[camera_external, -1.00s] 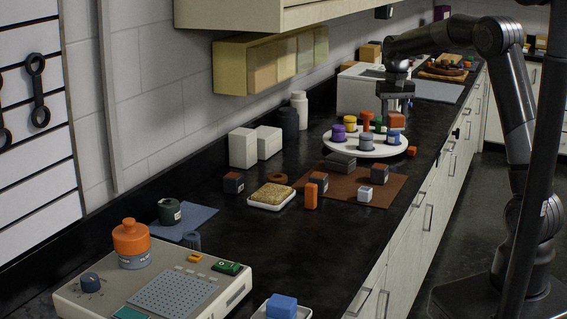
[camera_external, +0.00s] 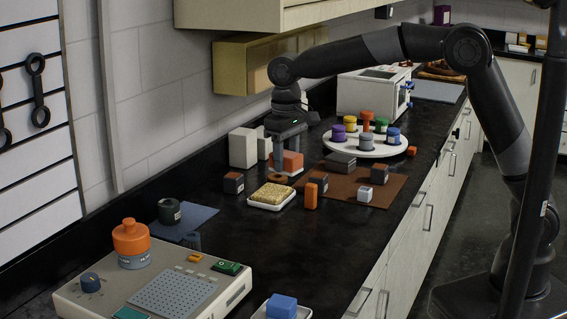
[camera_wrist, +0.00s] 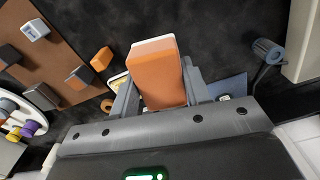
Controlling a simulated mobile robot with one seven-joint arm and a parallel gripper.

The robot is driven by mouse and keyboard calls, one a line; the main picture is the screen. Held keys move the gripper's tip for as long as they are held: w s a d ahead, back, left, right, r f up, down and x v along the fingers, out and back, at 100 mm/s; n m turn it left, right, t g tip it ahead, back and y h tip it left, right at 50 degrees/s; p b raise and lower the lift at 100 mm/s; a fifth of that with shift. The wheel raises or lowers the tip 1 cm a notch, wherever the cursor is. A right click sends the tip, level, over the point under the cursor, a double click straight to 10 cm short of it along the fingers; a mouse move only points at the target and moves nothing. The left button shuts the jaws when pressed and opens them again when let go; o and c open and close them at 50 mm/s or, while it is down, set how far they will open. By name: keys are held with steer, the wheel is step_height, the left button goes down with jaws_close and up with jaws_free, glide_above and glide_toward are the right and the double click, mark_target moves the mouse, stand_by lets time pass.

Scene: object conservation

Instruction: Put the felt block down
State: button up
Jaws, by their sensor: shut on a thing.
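The felt block, an orange block with a pale end (camera_wrist: 158,75), is between the two fingers of my gripper (camera_wrist: 160,84). In the external view my gripper (camera_external: 288,148) points down over the counter, by the white boxes at the wall. It is shut on the felt block (camera_external: 292,161). The block is just behind a flat orange ring (camera_external: 278,180) on the counter. I cannot tell whether the block's underside touches the counter.
A sponge on a white dish (camera_external: 271,205) lies just in front. Small blocks stand on and around a brown mat (camera_external: 345,187). White boxes (camera_external: 243,148) stand by the wall. A round white tray (camera_external: 345,149) holds several coloured pieces.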

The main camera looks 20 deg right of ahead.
steer(key=s+a+n, duration=0.2)
steer(key=s+a, duration=0.4)
steer(key=s, duration=0.3)
steer(key=s+a+f, duration=0.2)
steer(key=a+f, duration=0.1)
steer(key=f, duration=0.1)
steer(key=s+a+f, duration=0.2)
steer(key=a+f, duration=0.1)
steer(key=f, duration=0.1)
steer(key=s+a+f, duration=0.3)
steer(key=f, duration=0.1)
steer(key=shift+a, duration=0.1)
steer(key=shift+f, duration=2)
steer(key=shift+f, duration=0.2)
steer(key=o, duration=0.7)
steer(key=shift+r, duration=0.1)
